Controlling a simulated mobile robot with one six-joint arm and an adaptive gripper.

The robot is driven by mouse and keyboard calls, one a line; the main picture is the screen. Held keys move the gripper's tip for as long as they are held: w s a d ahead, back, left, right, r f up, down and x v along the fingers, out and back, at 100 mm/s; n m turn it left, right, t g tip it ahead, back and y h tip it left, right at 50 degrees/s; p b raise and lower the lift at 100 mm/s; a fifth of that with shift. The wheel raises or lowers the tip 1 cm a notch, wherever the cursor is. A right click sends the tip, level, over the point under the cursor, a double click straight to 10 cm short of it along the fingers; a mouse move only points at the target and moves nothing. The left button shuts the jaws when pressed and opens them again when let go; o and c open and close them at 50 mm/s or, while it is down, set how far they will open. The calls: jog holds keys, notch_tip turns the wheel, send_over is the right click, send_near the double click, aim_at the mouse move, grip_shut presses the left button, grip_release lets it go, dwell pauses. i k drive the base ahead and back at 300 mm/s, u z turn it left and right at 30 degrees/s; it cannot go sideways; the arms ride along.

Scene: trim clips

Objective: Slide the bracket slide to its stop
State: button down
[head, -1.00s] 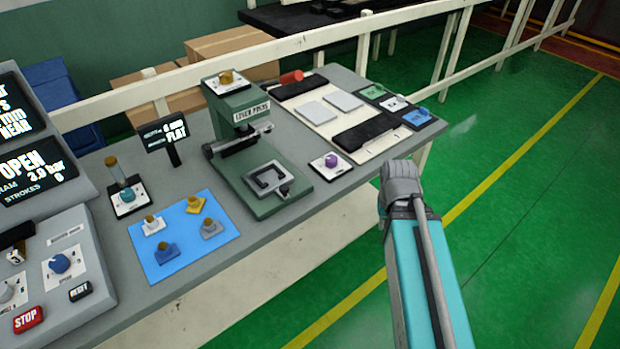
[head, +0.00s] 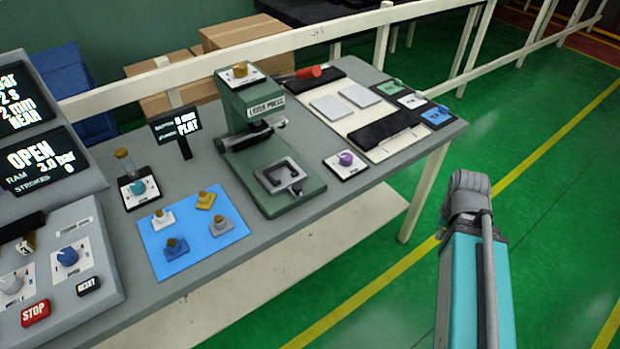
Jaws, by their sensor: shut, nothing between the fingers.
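The green lever press (head: 262,140) stands on the grey bench. My turquoise arm link with a grey joint rises at the right, over the floor and clear of the bench. My gripper is not in view.
A blue mat (head: 185,262) with several small clips lies left of the press. A purple knob (head: 345,158) on a white plate is to its right. A pale board (head: 385,140) with dark pads lies further right. Control panels fill the left. Open green floor lies right of the bench.

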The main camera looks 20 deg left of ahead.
aim_at(282, 174)
jog(key=u, duration=0.05)
jog(key=k, duration=1.55)
jog(key=u, duration=1.15)
jog(key=i, duration=1)
jog(key=z, duration=0.1)
